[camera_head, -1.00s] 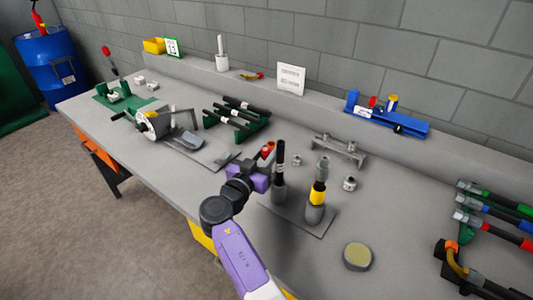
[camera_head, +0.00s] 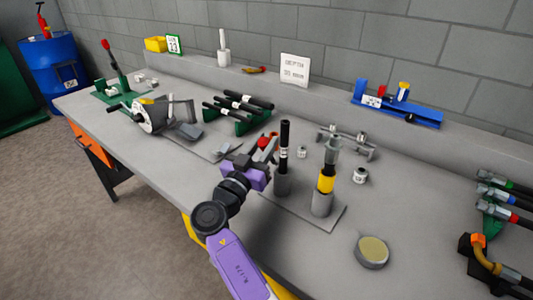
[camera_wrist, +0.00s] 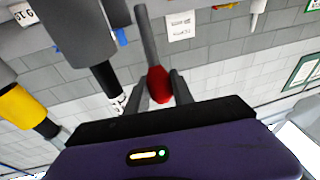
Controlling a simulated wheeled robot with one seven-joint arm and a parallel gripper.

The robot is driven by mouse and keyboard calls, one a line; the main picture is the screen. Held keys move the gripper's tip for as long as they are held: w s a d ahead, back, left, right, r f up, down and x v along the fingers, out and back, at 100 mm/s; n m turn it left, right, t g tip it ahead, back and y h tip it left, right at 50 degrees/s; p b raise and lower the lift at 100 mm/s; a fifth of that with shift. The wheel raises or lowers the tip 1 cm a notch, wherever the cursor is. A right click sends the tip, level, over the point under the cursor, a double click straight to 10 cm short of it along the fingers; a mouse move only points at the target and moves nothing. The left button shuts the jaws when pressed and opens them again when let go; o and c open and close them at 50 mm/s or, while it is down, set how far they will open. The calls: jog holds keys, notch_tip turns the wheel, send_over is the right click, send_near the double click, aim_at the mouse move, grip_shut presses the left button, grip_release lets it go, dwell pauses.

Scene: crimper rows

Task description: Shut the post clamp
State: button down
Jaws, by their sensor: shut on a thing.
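In the wrist view, my gripper (camera_wrist: 161,82) has its fingers on either side of a red grip (camera_wrist: 158,88) on a grey lever (camera_wrist: 145,35) and is shut on it. This looks like the post clamp's handle; its joint is hidden. In the head view, my gripper (camera_head: 266,160) is just left of a grey post (camera_head: 282,184) on a flat plate. A black hose (camera_head: 285,135) with a white label stands upright in that post. A second post (camera_head: 321,204), with a yellow-banded hose (camera_head: 326,182), stands to its right on the plate.
A round tan-topped disc (camera_head: 372,250) lies at front right. A hose rack (camera_head: 240,122) and a crank machine (camera_head: 152,115) stand to the left. A grey bracket (camera_head: 346,143) and small fittings are behind the posts. The bench front, between posts and disc, is clear.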

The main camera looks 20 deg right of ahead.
jog(key=shift+s+a+f+t+b, duration=0.15)
jog(key=shift+a+f+t+b, duration=0.25)
jog(key=shift+b, duration=0.8)
jog(key=shift+d+r+h, duration=0.1)
jog(key=shift+r+h, duration=0.2)
jog(key=c, duration=1.4)
grip_release()
jog(key=shift+o, duration=0.2)
jog(key=shift+s, duration=0.1)
jog(key=shift+s+a+f, duration=0.15)
jog(key=shift+a, duration=0.05)
jog(key=s+a+b, duration=0.1)
jog(key=s+a, duration=0.8)
